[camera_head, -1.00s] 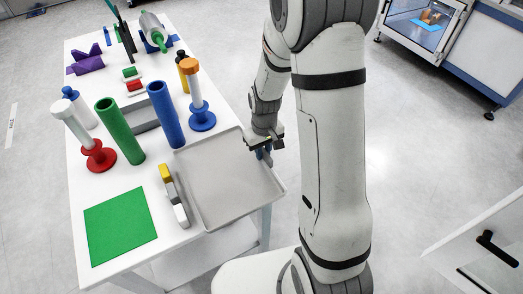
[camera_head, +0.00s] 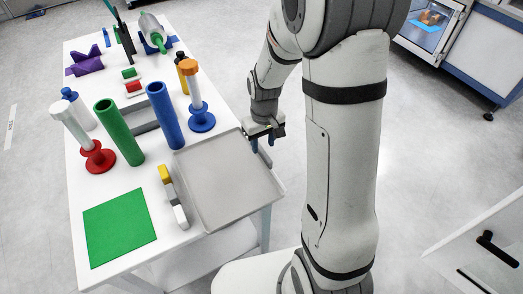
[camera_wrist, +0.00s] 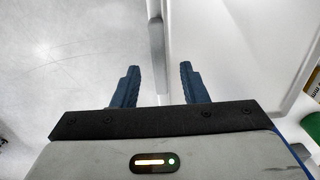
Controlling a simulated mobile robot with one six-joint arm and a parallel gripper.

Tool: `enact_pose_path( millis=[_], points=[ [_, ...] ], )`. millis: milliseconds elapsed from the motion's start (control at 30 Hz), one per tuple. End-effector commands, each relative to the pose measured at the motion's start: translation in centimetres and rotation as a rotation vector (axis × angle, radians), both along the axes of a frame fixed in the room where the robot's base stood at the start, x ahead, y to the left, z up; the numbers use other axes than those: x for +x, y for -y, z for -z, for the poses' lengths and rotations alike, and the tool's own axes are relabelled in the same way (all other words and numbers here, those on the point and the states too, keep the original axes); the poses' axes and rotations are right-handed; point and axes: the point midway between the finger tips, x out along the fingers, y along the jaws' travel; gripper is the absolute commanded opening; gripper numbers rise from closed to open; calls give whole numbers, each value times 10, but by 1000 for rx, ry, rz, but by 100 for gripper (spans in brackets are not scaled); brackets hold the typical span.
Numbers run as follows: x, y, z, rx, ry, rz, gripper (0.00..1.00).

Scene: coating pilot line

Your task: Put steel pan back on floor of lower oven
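The steel pan (camera_head: 222,180), a shallow grey tray, lies flat and empty at the white table's right edge and reaches slightly past it. My gripper (camera_head: 263,143) is at the pan's far right corner, pointing down, with its blue fingers apart. In the wrist view, the two fingers (camera_wrist: 158,84) are open with a clear gap, and a grey edge strip runs up from that gap. A pale surface with a raised rim (camera_wrist: 270,40) lies to the right. I cannot tell whether a finger touches the pan.
Left of the pan are a white block with a yellow end (camera_head: 173,195) and a green mat (camera_head: 119,227). Green (camera_head: 119,132) and blue (camera_head: 165,114) tubes stand behind. A white panel with a black handle (camera_head: 497,247) is at lower right.

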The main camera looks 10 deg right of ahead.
Motion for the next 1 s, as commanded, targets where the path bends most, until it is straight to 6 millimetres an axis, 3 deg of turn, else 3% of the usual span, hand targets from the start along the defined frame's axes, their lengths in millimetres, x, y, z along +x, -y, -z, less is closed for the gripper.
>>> enact_pose_path(
  millis=[200, 433, 567, 667, 800, 1000],
  points=[
    [1, 1, -47, 0, 5, 0, 40],
    [0, 1, -72, 0, 3, 1, 40],
    [-10, 3, -88, 0, 23, 19, 40],
    [-30, 7, -108, 1, 60, 55, 40],
    [-70, 13, -139, 4, 127, 123, 40],
    [-125, 20, -164, 12, 213, 217, 40]
  ],
)
